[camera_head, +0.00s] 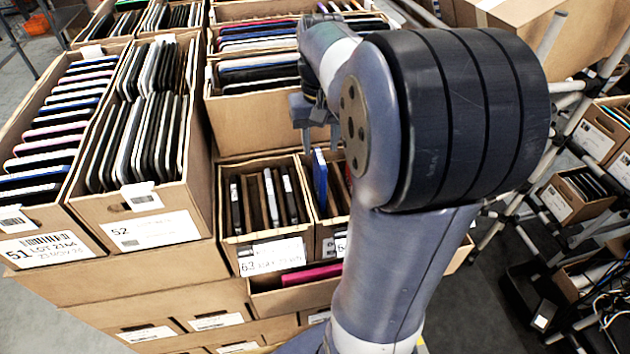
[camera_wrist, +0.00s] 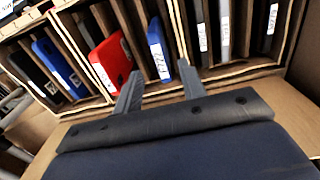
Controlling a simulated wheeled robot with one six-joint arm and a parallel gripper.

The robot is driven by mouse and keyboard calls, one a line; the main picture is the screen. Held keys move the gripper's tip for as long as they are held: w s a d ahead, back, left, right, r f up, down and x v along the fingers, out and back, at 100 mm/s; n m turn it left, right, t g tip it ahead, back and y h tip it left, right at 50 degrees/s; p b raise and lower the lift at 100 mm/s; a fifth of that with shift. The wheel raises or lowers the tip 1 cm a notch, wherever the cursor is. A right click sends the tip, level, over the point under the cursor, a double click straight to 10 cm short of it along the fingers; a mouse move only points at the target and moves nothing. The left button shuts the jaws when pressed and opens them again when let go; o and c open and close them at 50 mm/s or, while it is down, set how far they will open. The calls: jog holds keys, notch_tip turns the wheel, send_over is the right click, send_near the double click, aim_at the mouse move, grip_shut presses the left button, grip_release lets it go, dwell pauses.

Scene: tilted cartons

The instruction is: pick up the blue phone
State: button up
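A blue phone (camera_head: 320,178) stands on edge in the carton just right of the one marked 63 in the head view. In the wrist view a blue phone with a white label (camera_wrist: 158,50) stands beyond and between my fingertips. A second blue phone (camera_wrist: 56,62) stands further left there, past a red phone (camera_wrist: 112,62). My gripper (camera_wrist: 160,68) is open and empty, its two fingers apart. In the head view my gripper (camera_head: 312,125) hangs above and behind the small cartons, partly hidden by my arm.
Carton 63 (camera_head: 273,256) holds several dark phones. Cartons 51 (camera_head: 40,247) and 52 (camera_head: 150,228) at left are full of phones. A pink item (camera_head: 312,273) lies in a lower carton. Metal racks with more cartons (camera_head: 577,195) stand at right.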

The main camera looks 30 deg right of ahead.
aim_at(320, 157)
jog(key=f, duration=0.6)
jog(key=shift+s+a+f, duration=0.2)
jog(key=shift+f, duration=0.1)
grip_shut()
